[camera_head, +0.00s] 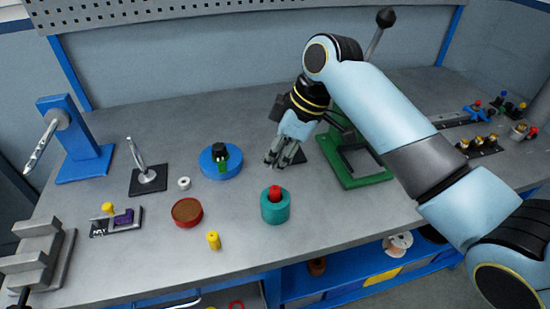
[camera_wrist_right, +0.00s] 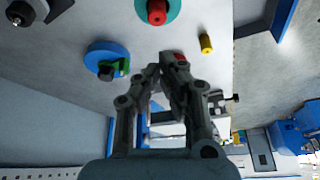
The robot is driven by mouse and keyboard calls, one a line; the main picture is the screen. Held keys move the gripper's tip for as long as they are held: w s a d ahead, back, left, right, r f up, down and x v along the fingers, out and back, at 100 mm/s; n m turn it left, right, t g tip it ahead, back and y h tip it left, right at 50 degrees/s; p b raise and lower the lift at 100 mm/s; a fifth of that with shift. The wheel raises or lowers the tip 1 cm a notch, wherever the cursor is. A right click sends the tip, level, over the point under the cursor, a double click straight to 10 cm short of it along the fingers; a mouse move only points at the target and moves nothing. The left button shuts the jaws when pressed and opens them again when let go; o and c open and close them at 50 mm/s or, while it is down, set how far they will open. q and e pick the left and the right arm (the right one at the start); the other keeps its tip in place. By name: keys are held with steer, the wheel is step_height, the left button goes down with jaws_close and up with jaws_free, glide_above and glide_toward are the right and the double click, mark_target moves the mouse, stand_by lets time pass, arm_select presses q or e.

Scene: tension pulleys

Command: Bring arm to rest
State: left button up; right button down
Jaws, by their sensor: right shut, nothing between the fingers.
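My right arm reaches in from the right in the head view. My right gripper (camera_head: 281,162) points down over the middle of the bench, between a blue disc (camera_head: 209,169) and a green press frame (camera_head: 376,180). Its fingers are shut and empty. In the wrist view the fingertips (camera_wrist_right: 161,72) are together, with the blue disc (camera_wrist_right: 97,50) to their left. A teal cylinder with a red top (camera_head: 275,212) stands nearer the front edge; it also shows at the top of the wrist view (camera_wrist_right: 172,8). My left gripper is not in view.
A red round dish (camera_head: 187,212), a yellow cylinder (camera_head: 213,241) and a white ring (camera_head: 184,183) lie left of centre. A blue stand (camera_head: 84,160) and a grey vise (camera_head: 38,255) are at the left. Several small parts are at the right. The back left of the bench (camera_head: 170,120) is clear.

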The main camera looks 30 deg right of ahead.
stand_by(0.6)
steer(key=s+d+r+m+t+h, duration=0.15)
steer(key=s+m, duration=0.35)
steer(key=s, duration=0.7)
steer(key=s+d+r+m+g+h, duration=0.1)
steer(key=s+d+r+m+h, duration=0.3)
steer(key=s, duration=0.7)
step_height(320, 180, down, 44)
steer(key=s+d+r+y+b, duration=0.1)
steer(key=s+d+b, duration=0.1)
steer(key=b, duration=1.2)
steer(key=s+f+g+b, duration=0.1)
steer(key=s+f+b, duration=0.4)
steer(key=s+f, duration=0.4)
steer(key=s+f+m+g+b, duration=0.1)
steer(key=s+f+b, duration=0.4)
steer(key=f, duration=1.2)
steer(key=s+d, duration=0.1)
steer(key=s, duration=0.3)
steer(key=shift+f, duration=0.2)
steer(key=shift+s+a, duration=0.1)
